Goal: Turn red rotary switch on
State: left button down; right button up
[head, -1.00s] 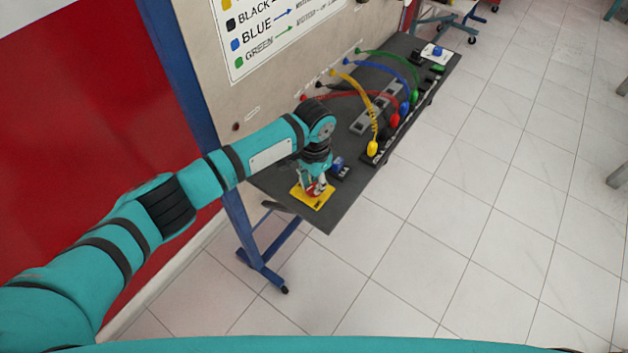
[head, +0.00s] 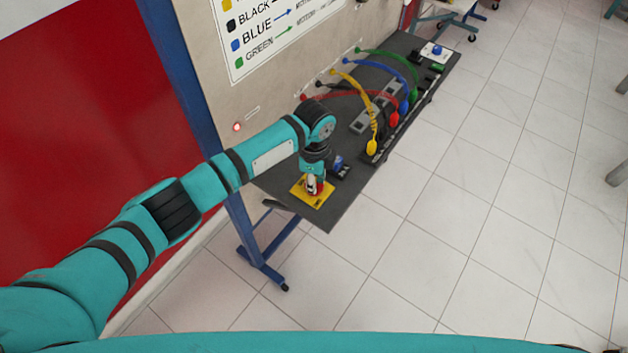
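The red rotary switch (head: 320,187) sits on a yellow plate (head: 303,198) at the near end of the dark grey bench. My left arm comes in from the left, and its gripper (head: 314,187) points straight down over the switch. The fingers are around the red knob and appear shut on it, hiding much of it. A small indicator lamp (head: 237,127) on the beige panel glows red. My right gripper is not in view.
A blue knob (head: 337,162) on a dark base stands close behind the gripper. Yellow, red, blue and green cables (head: 371,110) arch from the panel to sockets farther along the bench (head: 350,205). Open tiled floor lies to the right.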

pick_arm(q)
jog(key=shift+r+m, duration=0.1)
jog(key=shift+m, duration=2.1)
jog(key=c, duration=1.3)
grip_release()
notch_tip(320, 180, up, 12)
